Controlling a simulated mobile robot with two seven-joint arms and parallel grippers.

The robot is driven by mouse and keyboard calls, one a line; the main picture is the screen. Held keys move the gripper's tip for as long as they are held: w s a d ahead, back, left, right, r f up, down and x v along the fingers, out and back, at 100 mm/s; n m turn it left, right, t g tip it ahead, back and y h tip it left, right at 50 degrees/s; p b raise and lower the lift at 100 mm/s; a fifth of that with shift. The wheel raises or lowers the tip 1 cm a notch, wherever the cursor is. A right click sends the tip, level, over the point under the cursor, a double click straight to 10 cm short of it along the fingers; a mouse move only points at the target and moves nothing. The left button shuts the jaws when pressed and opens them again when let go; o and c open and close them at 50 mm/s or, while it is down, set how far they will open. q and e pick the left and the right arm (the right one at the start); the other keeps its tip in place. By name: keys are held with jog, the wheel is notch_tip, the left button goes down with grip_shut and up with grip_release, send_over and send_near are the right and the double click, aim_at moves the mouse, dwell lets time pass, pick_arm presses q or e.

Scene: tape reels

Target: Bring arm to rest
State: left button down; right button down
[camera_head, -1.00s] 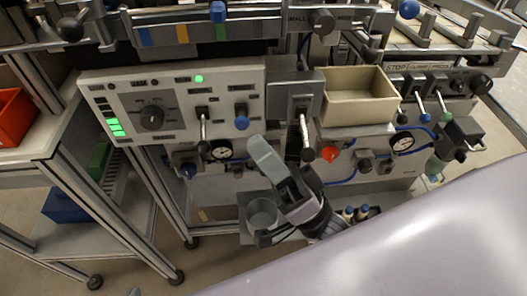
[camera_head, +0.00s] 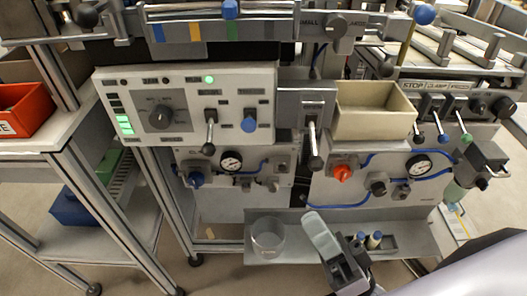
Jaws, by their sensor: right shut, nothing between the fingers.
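My right gripper (camera_head: 333,250) shows at the bottom centre of the head view, in front of the lower metal shelf. Its fingers are shut with nothing between them. Its arm comes in from the lower right, where a large pale arm link (camera_head: 470,270) fills the corner. The gripper is apart from the control panel (camera_head: 185,105) and its levers. My left gripper is not in the view.
A lever (camera_head: 312,140) sticks out beside the panel, above the gripper. A beige bin (camera_head: 372,110) stands to its right. A clear cup (camera_head: 268,236) and small blue-capped bottles (camera_head: 375,239) are on the lower shelf (camera_head: 225,246). A red bin (camera_head: 22,108) is at left.

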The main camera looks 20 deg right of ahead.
jog(key=w+f+n+g+h, duration=0.1)
jog(key=w+f+g+h, duration=0.45)
jog(key=f+h, duration=0.55)
jog(key=s+d+f+n+g+h, duration=0.1)
jog(key=s+d+f+g+h, duration=0.15)
jog(key=f, duration=0.35)
jog(key=s+d+f+n+g+h, duration=0.1)
jog(key=f+g, duration=0.3)
jog(key=f, duration=0.1)
notch_tip(320, 180, up, 9)
jog(key=s+d+p, duration=0.1)
jog(key=p, duration=1.1)
jog(key=shift+n+t, duration=0.3)
jog(key=shift+d, duration=0.1)
jog(key=shift+r, duration=0.1)
